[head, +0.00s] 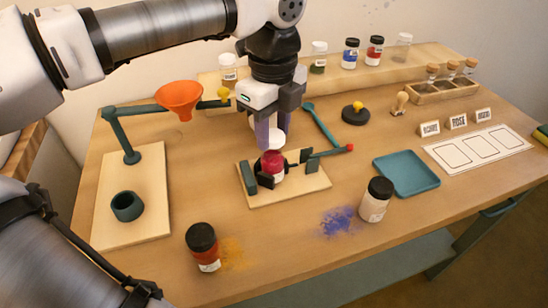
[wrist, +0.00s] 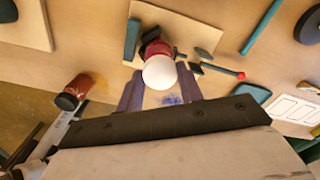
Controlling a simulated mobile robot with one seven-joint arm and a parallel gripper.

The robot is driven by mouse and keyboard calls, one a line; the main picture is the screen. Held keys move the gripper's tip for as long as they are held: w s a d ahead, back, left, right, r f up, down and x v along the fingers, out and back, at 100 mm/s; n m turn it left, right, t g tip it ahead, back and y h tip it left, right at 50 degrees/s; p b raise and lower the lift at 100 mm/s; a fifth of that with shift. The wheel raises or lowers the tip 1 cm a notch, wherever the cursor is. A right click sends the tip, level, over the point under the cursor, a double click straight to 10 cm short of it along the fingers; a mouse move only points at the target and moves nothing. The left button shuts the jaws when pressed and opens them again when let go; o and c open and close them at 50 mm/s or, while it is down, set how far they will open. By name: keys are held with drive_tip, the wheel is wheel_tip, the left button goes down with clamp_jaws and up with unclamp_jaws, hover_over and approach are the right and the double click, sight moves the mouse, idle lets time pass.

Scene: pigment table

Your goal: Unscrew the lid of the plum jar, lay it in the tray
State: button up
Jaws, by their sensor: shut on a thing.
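The plum jar (head: 272,164) stands upright in the dark clamp of a small wooden board (head: 300,190) at the middle of the table. Its plum body (wrist: 154,48) shows partly behind the white lid (wrist: 160,72) in the wrist view. My gripper (head: 273,138) points straight down over the jar, its purple fingers shut on the white lid. The lid is right above the jar's mouth; I cannot tell whether they still touch. The teal tray (head: 406,186) lies flat and empty to the right.
A black-lidded jar (head: 376,200) stands between the clamp board and tray, beside spilled blue powder (head: 339,221). A red-brown jar (head: 203,247) stands at the front left. An orange funnel (head: 180,99) on a stand is at left. A red-tipped clamp handle (head: 349,148) sticks out rightward.

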sight(272, 135)
drive_tip(key=shift+a+r, duration=0.15)
drive_tip(key=shift+a, duration=0.05)
drive_tip(key=shift+r+p, duration=1.85)
drive_tip(key=shift+r, duration=0.6)
drive_tip(key=shift+d, duration=0.1)
